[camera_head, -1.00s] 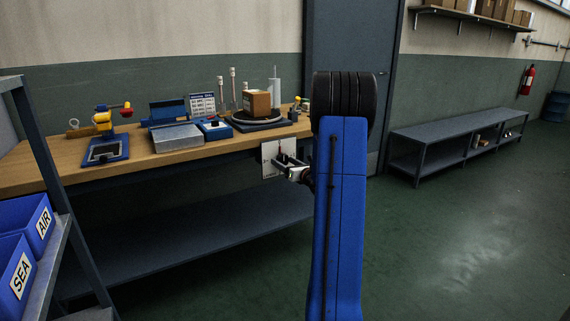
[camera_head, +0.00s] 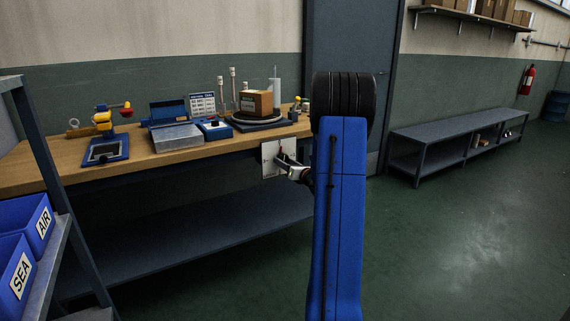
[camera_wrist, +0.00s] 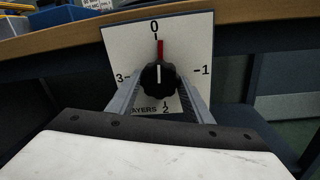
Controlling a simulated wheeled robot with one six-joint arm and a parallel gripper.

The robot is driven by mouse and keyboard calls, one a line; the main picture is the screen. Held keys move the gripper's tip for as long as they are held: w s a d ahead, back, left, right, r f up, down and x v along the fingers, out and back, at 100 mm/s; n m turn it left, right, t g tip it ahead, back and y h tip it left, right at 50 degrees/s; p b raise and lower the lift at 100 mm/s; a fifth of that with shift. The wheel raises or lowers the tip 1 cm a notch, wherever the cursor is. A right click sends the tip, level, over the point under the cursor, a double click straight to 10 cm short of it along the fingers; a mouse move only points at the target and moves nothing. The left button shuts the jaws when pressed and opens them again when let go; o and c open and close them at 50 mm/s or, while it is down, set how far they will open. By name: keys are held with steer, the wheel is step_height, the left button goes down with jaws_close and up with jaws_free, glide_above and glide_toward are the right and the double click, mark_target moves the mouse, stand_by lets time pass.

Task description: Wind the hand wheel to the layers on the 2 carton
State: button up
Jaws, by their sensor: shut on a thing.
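The hand wheel is a black ribbed knob (camera_wrist: 158,78) on a white dial plate (camera_wrist: 120,45). The plate has 0 at the top, 1 right, 2 at the bottom, 3 left, and a partly hidden word ending "AYERS". A red mark and a white line on the knob point up at 0. My gripper (camera_wrist: 158,92) is shut on the knob, one finger on each side. In the head view the plate (camera_head: 269,158) hangs at the bench front, with my gripper (camera_head: 284,162) at it. A brown carton (camera_head: 257,102) sits on a round turntable on the bench; no number on it is legible.
The wooden bench (camera_head: 60,174) also holds a blue-and-yellow device (camera_head: 104,122), a grey metal box (camera_head: 177,137) and a small printed sign (camera_head: 202,104). Blue SEA and AIR bins (camera_head: 20,270) stand on a rack at left. The floor at right is clear.

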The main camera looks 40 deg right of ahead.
steer(key=m+h, duration=0.1)
steer(key=m, duration=0.9)
steer(key=m+h, duration=0.1)
steer(key=m, duration=2.1)
steer(key=shift+a+r+g+h, duration=0.2)
steer(key=shift+r+g+h, duration=0.1)
steer(key=shift+h, duration=0.1)
steer(key=shift+m, duration=2)
steer(key=shift+d, duration=0.1)
steer(key=o, duration=1)
